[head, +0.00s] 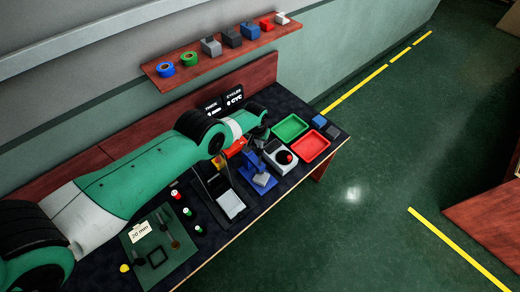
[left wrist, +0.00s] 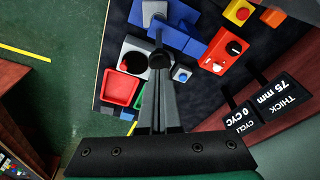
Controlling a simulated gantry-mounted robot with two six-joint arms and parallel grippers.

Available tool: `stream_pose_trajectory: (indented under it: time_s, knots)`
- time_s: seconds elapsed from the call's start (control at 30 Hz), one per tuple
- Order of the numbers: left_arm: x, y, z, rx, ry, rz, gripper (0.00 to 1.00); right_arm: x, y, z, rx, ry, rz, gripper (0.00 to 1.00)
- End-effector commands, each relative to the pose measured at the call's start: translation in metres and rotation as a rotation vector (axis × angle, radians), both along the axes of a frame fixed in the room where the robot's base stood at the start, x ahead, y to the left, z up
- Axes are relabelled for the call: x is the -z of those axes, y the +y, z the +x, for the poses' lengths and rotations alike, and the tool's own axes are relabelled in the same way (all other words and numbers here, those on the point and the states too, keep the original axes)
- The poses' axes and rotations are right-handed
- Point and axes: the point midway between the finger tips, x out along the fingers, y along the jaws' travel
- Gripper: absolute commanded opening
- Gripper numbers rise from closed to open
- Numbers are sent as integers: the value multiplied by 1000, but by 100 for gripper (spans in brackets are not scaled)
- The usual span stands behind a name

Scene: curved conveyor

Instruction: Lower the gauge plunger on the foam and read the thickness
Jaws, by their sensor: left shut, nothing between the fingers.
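The blue gauge stand (head: 250,163) is on the dark bench right of the middle in the head view; it also shows at the top of the left wrist view (left wrist: 184,40). A grey-blue block (head: 262,179), apparently the foam, sits at its front. My left gripper (head: 260,131) is shut and empty above and behind the stand. In the wrist view its closed fingers (left wrist: 159,66) overlap a dark round part by the gauge; contact cannot be told. The display (left wrist: 262,107) reads THICK 75 mm and 0 CYC. My right gripper is out of view.
A green tray (head: 290,128) and a red tray (head: 310,147) lie right of the gauge. A white unit with a round dial (head: 281,158) stands beside it. A red control box (left wrist: 225,49) is close by. A shelf (head: 222,56) is above.

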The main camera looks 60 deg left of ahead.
Motion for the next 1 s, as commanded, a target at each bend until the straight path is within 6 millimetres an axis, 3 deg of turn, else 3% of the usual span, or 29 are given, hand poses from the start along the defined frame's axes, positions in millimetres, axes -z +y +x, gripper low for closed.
stream_pose_trajectory:
  time_s: [0.47, 1.0]
  knots:
    - [1, 0, 0, 0, 0, 0, 0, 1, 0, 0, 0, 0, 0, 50]
    - [17, 0, 0, 0, 0, 0, 0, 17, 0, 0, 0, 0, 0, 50]
